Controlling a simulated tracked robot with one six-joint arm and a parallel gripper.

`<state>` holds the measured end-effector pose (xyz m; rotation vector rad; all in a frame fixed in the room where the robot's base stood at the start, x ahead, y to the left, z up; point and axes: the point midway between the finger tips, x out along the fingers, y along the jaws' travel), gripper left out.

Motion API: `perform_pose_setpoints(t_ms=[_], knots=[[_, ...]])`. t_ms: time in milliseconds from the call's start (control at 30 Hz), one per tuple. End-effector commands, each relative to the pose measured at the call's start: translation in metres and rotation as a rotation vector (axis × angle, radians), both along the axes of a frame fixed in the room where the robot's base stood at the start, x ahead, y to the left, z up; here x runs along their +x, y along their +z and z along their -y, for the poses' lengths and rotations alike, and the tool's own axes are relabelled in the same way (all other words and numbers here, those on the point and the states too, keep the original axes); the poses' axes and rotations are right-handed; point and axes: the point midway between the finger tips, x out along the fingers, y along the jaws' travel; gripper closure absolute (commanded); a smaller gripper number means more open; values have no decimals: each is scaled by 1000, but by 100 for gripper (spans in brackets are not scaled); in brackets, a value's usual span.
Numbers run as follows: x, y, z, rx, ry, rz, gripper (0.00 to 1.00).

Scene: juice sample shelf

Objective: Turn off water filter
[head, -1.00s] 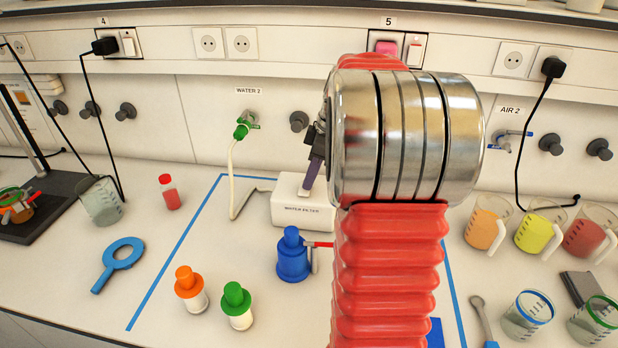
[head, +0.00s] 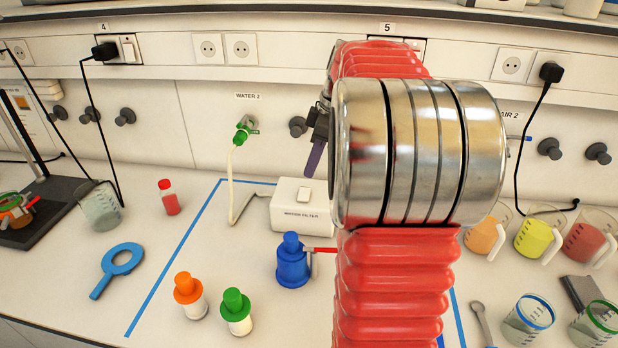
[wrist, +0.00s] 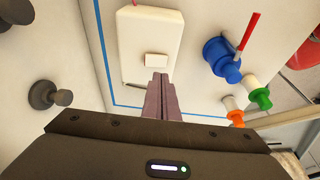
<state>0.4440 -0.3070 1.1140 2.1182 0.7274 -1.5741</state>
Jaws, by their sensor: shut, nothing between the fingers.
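The water filter (head: 290,218) is a white box with its name on the front, standing on the bench behind my arm. It also shows in the wrist view (wrist: 148,30). A small pale rocker switch (head: 304,194) is on its top; the wrist view shows the switch (wrist: 156,60) just beyond my fingertips. I cannot tell the rocker's position. My gripper (head: 312,170) has its purple-grey fingers shut and empty, pointing down above the switch, apart from it. The fingers also show in the wrist view (wrist: 160,78). A pale hose (head: 231,185) runs near the green WATER 2 tap (head: 243,132).
A blue bottle (head: 292,262) with a red lever stands in front of the filter. Orange-capped (head: 189,295) and green-capped (head: 236,312) bottles stand nearer. Blue tape (head: 172,265) marks the area. Beakers (head: 538,235) stand to the right. My arm hides part of the bench.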

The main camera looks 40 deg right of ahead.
Motion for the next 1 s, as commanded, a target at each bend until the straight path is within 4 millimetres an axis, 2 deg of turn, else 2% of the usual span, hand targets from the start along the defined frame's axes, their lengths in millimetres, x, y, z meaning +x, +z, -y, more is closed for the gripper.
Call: perform_pose_setpoints(t_ms=[200, 400, 567, 867, 1000], knots=[[-9, 38, 6, -2, 0, 1, 100], [-16, 63, 9, -1, 2, 1, 100], [-18, 72, 9, 0, 3, 0, 100], [-18, 72, 9, 0, 3, 0, 100], [-18, 72, 1, -3, -8, -3, 100]])
